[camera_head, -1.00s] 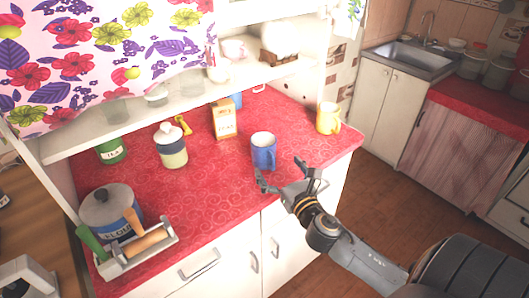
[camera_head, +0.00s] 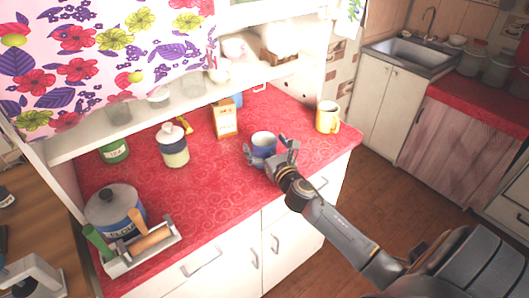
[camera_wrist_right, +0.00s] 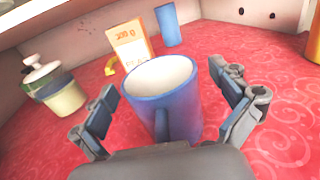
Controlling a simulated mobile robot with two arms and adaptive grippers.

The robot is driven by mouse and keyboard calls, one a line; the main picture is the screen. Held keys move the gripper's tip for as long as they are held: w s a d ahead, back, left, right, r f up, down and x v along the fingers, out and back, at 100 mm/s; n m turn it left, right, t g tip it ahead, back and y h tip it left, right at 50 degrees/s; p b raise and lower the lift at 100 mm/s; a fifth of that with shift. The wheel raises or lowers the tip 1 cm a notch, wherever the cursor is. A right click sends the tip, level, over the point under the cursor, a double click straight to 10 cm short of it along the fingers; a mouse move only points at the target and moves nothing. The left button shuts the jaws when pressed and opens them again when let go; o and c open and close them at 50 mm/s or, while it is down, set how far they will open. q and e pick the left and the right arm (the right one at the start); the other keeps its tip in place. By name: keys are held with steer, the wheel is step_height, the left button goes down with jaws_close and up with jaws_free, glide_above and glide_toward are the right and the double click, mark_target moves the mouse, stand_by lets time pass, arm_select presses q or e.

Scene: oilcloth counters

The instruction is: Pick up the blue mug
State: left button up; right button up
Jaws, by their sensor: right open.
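The blue mug (camera_head: 263,145) stands upright on the red counter, with a pale inside. In the right wrist view the mug (camera_wrist_right: 163,97) sits between the two fingers, its handle facing the camera. My right gripper (camera_head: 270,153) is open, with one finger on each side of the mug. A gap shows between each finger and the mug wall in the right wrist view (camera_wrist_right: 168,108). The lower part of the mug is partly hidden by the gripper in the head view. My left gripper is not in view.
A yellow mug (camera_head: 327,117) stands to the right and a carton (camera_head: 225,119) behind. A lidded jar (camera_head: 173,148), a flour canister (camera_head: 112,212) and a rack with a rolling pin (camera_head: 150,243) are to the left. The red counter (camera_head: 215,185) is clear at front centre.

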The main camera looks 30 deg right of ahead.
steer(key=c, duration=1.5)
steer(key=shift+r, duration=0.1)
